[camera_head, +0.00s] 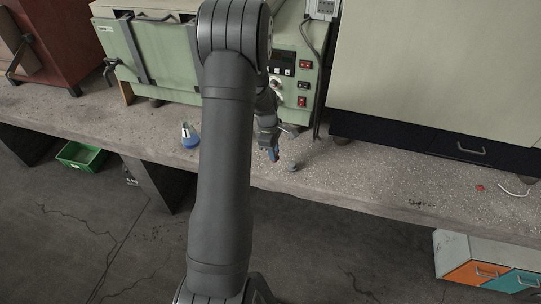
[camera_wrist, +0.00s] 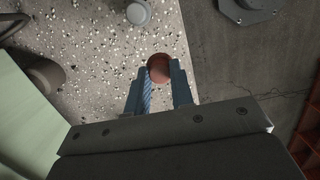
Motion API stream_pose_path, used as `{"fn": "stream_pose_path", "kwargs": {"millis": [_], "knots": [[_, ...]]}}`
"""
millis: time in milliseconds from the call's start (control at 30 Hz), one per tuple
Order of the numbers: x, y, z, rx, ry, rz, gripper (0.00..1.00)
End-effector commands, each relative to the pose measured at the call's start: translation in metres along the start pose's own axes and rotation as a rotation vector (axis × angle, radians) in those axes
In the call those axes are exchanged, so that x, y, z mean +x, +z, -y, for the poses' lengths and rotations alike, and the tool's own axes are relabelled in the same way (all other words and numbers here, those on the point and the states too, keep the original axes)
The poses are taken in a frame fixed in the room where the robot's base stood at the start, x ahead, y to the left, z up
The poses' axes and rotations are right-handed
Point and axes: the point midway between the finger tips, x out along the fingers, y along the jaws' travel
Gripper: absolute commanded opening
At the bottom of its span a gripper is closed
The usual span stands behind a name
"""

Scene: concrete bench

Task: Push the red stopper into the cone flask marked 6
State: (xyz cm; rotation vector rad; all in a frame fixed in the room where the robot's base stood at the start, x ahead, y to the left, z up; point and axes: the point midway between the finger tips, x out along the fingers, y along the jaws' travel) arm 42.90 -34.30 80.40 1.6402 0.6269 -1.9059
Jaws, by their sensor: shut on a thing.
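My gripper (camera_head: 274,153) is over the bench near its front edge, its blue fingers pointing down. In the wrist view its fingertips (camera_wrist: 160,76) are shut on the round red stopper (camera_wrist: 158,67), which shows between and beyond them. A small flask with blue contents (camera_head: 190,137) and a pale label stands on the bench to the left of my arm. Its mark is too small to read. A small grey round object (camera_head: 292,168) is just right of my gripper. A pale round-topped object (camera_wrist: 138,13) shows beyond the stopper in the wrist view.
The speckled bench (camera_head: 360,180) has free room to the right. A small red piece (camera_head: 480,188) and a white curved piece (camera_head: 514,190) lie there. A green machine (camera_head: 172,55) and a large beige cabinet (camera_head: 440,70) stand behind. A green crate (camera_head: 80,157) is below the bench.

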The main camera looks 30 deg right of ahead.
Motion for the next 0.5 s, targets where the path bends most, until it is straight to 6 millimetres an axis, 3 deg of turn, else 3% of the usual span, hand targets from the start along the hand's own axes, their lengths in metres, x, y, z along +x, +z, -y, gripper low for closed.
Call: {"fn": "stream_pose_path", "kwargs": {"millis": [100, 300, 500], "knots": [[-0.013, 0.031, 0.010, 0.006, 0.001, 0.000, 0.00], [-0.032, 0.073, 0.025, 0.005, 0.000, 0.001, 0.00], [-0.043, 0.097, 0.033, 0.000, 0.000, 0.001, 0.00]]}}
